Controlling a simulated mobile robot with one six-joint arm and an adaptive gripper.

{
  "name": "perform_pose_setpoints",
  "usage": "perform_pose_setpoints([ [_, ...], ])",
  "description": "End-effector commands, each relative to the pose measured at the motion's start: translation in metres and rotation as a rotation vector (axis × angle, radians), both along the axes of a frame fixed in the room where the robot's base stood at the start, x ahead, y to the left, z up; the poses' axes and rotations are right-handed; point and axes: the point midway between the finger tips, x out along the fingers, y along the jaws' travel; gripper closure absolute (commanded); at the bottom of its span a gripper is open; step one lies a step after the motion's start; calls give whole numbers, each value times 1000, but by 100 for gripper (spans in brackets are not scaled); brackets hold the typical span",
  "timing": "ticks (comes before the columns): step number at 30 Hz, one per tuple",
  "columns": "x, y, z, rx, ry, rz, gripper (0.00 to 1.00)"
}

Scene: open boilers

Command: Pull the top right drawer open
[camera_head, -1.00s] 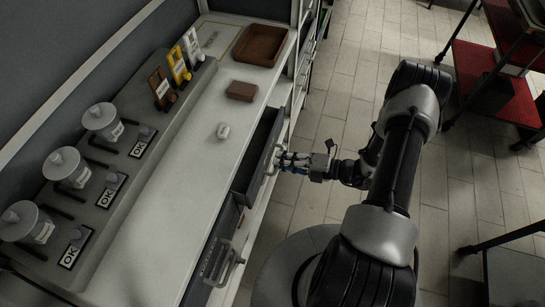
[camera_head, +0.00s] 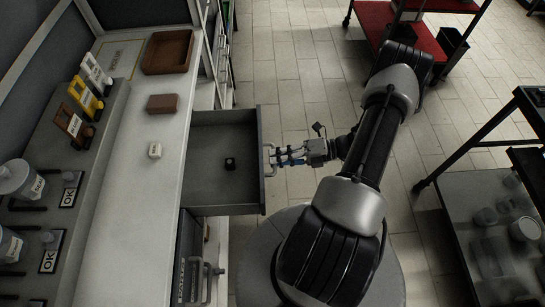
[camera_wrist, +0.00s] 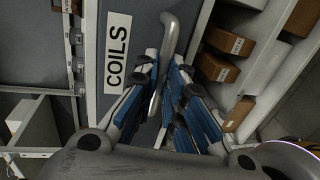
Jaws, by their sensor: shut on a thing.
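The top right drawer (camera_head: 218,140) is dark grey and stands pulled well out from under the white counter. A small black object (camera_head: 230,163) lies inside it. Its front carries a metal bar handle (camera_head: 267,160) and, in the wrist view, a white label reading COILS (camera_wrist: 117,47). My gripper (camera_head: 287,156) is at the drawer front, shut on the handle. The wrist view shows the blue-padded fingers (camera_wrist: 168,90) on either side of the handle (camera_wrist: 167,60).
The counter (camera_head: 140,200) bears a brown tray (camera_head: 167,52), a brown block (camera_head: 162,103) and a small white item (camera_head: 154,150). A lower drawer handle (camera_head: 208,280) shows near the front. A red-shelved cart (camera_head: 375,20) and a dark rack (camera_head: 480,150) stand right, with tiled floor (camera_head: 290,70) between.

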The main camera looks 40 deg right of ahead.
Motion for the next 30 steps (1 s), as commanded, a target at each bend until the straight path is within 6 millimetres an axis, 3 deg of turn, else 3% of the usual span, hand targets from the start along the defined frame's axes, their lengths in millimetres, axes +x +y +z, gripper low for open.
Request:
perform_pose_setpoints([
  [8, 0, 0, 0, -1, 1, 0, 100],
  [9, 0, 0, 0, -1, 1, 0, 89],
  [18, 0, 0, 0, -1, -1, 0, 70],
  [30, -4, -7, 2, -2, -2, -3, 70],
])
